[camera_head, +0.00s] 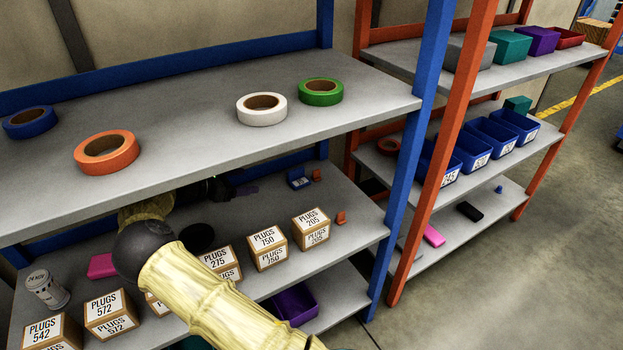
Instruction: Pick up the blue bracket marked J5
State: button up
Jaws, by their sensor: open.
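A small blue part with a pale label, which looks like the blue bracket (298,178), sits on the middle shelf toward its back right. Its marking is too small to read. My gripper (231,187), dark and small in this view, is at the back of the middle shelf, under the top shelf. It is to the left of the blue bracket, with a clear gap between them. It is open, and I see nothing held in it. My arm's pale links cross the front of the shelf and hide part of it.
A small orange part (316,175) is right beside the blue bracket; another orange part (341,217) lies nearer the front. Boxes of plugs (268,249) line the front edge. The top shelf (200,125) hangs above, and a blue post (404,160) stands at right.

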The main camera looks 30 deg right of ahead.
jog(key=shift+d+f+g, duration=0.15)
jog(key=shift+d+f, duration=0.05)
jog(key=shift+d, duration=0.3)
jog(key=shift+d+f+g, duration=0.15)
jog(key=shift+d+f, duration=0.05)
jog(key=shift+d, duration=0.25)
jog(key=b, duration=0.4)
send_near(302, 179)
jog(key=shift+s+d, duration=0.3)
jog(key=shift+d, duration=0.4)
jog(key=shift+w+d, duration=0.1)
jog(key=shift+d, duration=0.35)
jog(key=shift+f, duration=0.1)
jog(key=b+x, duration=0.1)
jog(key=x, duration=0.1)
jog(key=b+x, duration=0.1)
jog(key=x, duration=0.2)
jog(key=shift+w+a+f, duration=0.1)
jog(key=shift+w+f, duration=0.1)
jog(key=shift+f, duration=0.15)
